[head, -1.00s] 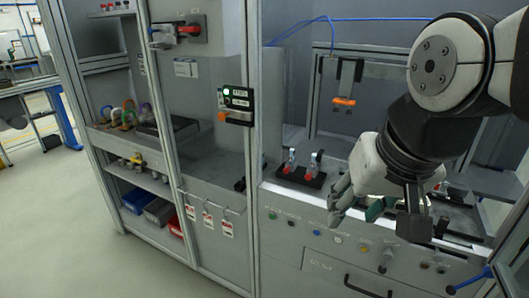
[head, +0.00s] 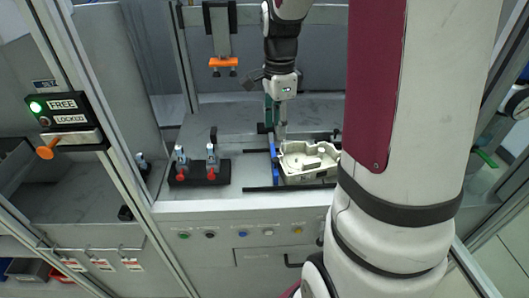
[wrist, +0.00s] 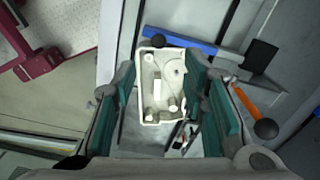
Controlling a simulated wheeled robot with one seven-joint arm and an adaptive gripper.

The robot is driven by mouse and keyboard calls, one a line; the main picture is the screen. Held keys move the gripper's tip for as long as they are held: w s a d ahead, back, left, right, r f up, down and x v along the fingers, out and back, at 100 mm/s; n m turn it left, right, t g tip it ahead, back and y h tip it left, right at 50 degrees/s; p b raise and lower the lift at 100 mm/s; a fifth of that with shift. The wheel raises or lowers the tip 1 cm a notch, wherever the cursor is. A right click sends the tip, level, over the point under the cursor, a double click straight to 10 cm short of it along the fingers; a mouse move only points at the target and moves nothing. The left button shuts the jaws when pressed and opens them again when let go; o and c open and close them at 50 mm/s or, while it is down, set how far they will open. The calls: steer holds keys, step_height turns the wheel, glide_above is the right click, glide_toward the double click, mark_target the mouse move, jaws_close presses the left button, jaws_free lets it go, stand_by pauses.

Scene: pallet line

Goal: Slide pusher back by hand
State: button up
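The blue pusher (head: 275,152) is a narrow upright bar on the cell's deck, just left of a pale cast housing (head: 308,163). In the wrist view the pusher (wrist: 180,40) shows as a blue strip beyond the housing (wrist: 158,88). My gripper (head: 275,116) points down at the back of the deck, near the pusher's far end. In the wrist view my gripper's green-padded fingers (wrist: 162,75) stand wide apart, with nothing held between them. I cannot tell whether a finger touches the pusher.
Two red-tipped clamps on a black base (head: 199,172) stand left on the deck. An orange-handled fixture (head: 222,62) hangs at the back. A panel reading FREE and LOCKED, its green light lit (head: 65,118), is on the left post.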

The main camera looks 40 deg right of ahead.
mark_target(276, 159)
step_height(276, 159, down, 12)
steer(key=shift+s+f, duration=0.1)
stand_by(0.5)
jaws_close()
